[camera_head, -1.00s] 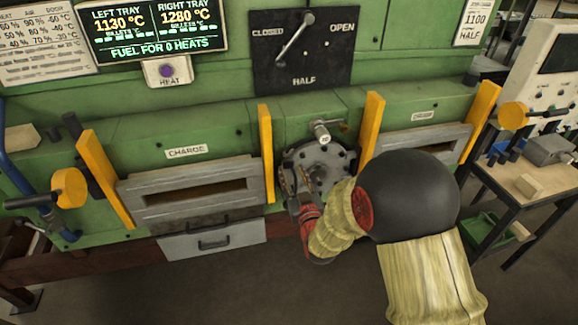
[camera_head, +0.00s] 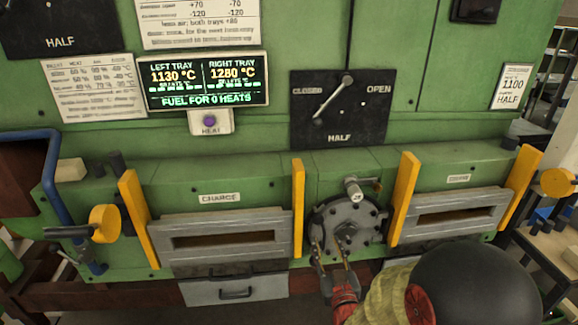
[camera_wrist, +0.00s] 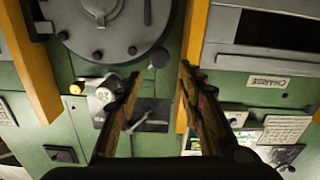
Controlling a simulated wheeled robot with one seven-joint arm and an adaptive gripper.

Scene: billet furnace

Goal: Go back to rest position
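My gripper (camera_head: 333,262) is in front of the round grey hatch (camera_head: 348,222) between the two charge doors, low and to its left. In the wrist view my gripper (camera_wrist: 160,80) shows two fingers spread apart with nothing between them. The round hatch also shows at the top left of the wrist view (camera_wrist: 115,25), apart from the fingertips. My arm reaches in from the lower right of the head view.
The left charge door (camera_head: 225,238) and right charge door (camera_head: 450,212) stand between yellow posts. The display (camera_head: 208,80) reads 1130 and 1280 °C. The lever plate (camera_head: 342,108) is above the hatch. A side table stands at far right.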

